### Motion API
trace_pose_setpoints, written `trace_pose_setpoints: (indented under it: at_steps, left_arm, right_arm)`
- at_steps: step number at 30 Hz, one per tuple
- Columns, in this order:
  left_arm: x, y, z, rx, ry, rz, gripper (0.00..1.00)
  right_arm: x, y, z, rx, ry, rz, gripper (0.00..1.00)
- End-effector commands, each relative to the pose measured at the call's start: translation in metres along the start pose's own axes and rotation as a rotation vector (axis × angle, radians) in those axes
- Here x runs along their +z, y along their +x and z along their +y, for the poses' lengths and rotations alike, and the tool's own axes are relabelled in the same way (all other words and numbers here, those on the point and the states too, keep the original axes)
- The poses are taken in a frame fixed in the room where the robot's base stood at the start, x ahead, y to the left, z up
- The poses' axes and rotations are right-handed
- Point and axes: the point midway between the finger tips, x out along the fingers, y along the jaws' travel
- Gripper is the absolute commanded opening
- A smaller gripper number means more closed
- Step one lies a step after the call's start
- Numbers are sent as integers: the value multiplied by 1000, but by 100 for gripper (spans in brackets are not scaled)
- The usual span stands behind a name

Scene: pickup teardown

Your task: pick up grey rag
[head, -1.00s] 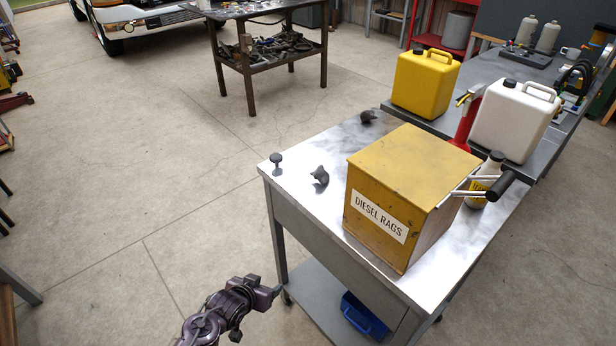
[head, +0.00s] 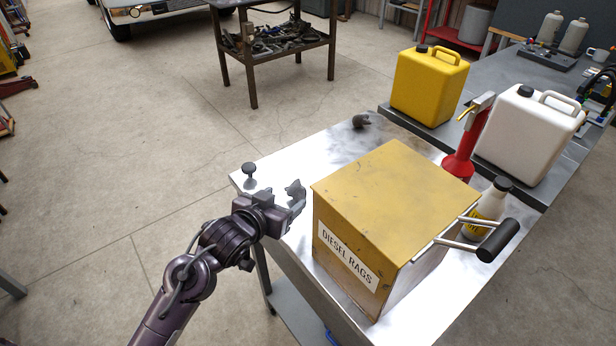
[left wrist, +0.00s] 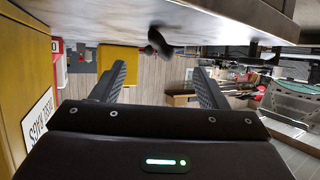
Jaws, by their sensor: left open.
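A small crumpled dark grey lump, seemingly the grey rag (head: 296,188), rests on the metal cart top left of the yellow box. My left gripper (head: 285,202) is beside it, open, and partly overlaps it in the head view. In the left wrist view, which looks upside down, a dark lump (left wrist: 158,42) shows above and between the two spread fingers (left wrist: 160,75), apart from them. A second grey lump (head: 361,121) lies farther back on the cart. My right gripper is not in view.
The yellow "DIESEL RAGS" box (head: 395,205) with a black handle stands close right of the gripper. A dark knob-like thing (head: 249,169) is at the cart's left corner.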

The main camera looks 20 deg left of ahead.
Motion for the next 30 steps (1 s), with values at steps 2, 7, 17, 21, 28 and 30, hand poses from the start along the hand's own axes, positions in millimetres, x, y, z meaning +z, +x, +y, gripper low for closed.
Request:
trace_pose_setpoints:
  at_steps: [2, 7, 17, 21, 28, 30]
  left_arm:
    - [-1, 2, 0, 0, 0, 1, 67]
    - [-1, 20, 0, 0, -2, 1, 67]
    - [2, 62, -3, 0, -1, 1, 67]
    - [3, 75, -3, 0, 0, 1, 67]
    - [4, 78, -3, 0, 1, 1, 67]
    - [4, 78, -3, 0, 1, 1, 63]
  right_arm:
    - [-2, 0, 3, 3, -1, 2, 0]
    - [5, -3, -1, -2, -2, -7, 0]
    - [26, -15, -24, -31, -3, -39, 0]
    - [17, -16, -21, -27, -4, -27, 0]
    - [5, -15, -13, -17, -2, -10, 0]
    - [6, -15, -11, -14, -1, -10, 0]
